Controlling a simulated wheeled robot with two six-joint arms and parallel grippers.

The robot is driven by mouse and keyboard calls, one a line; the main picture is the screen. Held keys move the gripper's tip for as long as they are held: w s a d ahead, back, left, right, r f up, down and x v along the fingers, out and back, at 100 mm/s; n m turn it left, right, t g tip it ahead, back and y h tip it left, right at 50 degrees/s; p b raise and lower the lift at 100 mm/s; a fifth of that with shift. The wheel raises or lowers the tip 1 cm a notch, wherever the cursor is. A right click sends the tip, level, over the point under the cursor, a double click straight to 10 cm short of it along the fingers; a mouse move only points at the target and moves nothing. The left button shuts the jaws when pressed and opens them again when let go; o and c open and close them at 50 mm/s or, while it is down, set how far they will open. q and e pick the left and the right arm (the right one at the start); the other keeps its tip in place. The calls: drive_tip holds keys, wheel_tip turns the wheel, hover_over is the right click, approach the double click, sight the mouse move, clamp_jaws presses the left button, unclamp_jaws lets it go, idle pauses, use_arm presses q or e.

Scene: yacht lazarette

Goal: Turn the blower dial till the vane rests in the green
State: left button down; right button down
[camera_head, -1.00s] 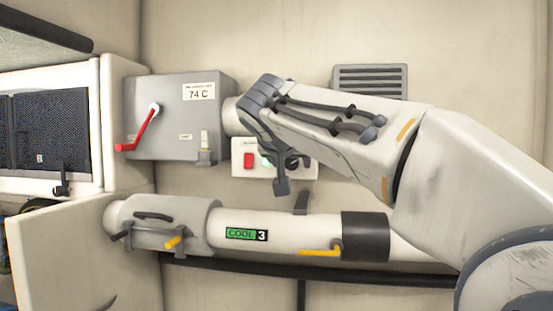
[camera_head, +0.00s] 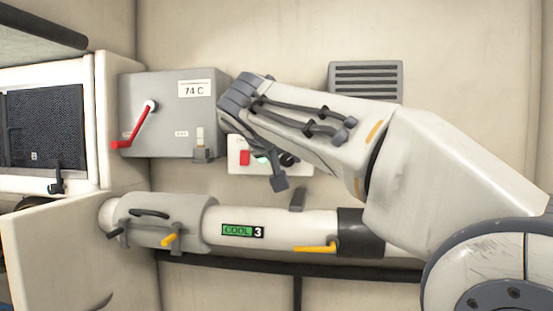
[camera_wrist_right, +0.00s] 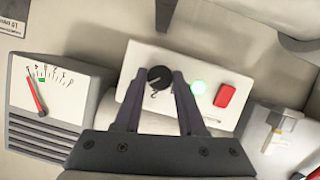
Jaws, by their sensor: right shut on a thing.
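The black blower dial (camera_wrist_right: 160,76) sits on a white panel (camera_wrist_right: 143,57) in the right wrist view. My right gripper (camera_wrist_right: 158,76) has its two dark fingers on either side of the dial, shut on it. A gauge (camera_wrist_right: 58,88) stands at the left of that view. Its red vane (camera_wrist_right: 34,93) leans to the left, with its tip left of the small green mark (camera_wrist_right: 41,79). In the head view, my right gripper (camera_head: 279,178) partly covers the panel (camera_head: 238,167) and dial. The gauge face is not readable there. My left gripper is not in view.
The panel also has a lit green lamp (camera_wrist_right: 198,87) and a red switch (camera_wrist_right: 225,95). A grey box with a red lever (camera_head: 134,128) reads 74 C. A pipe marked COOL 3 (camera_head: 280,222) with yellow handles runs below. A louvred vent (camera_head: 366,82) is on the wall.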

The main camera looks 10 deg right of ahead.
drive_tip(key=n+h, duration=0.1)
drive_tip(key=n, duration=0.1)
drive_tip(key=n+h+b, duration=0.1)
drive_tip(key=n+h, duration=0.2)
drive_tip(key=n, duration=0.1)
drive_tip(key=shift+w+a+f+n, duration=0.15)
drive_tip(key=shift+a+n, duration=0.2)
drive_tip(key=shift+n, duration=0.05)
idle(0.4)
drive_tip(key=c, duration=0.5)
unclamp_jaws()
drive_tip(key=shift+b, duration=0.3)
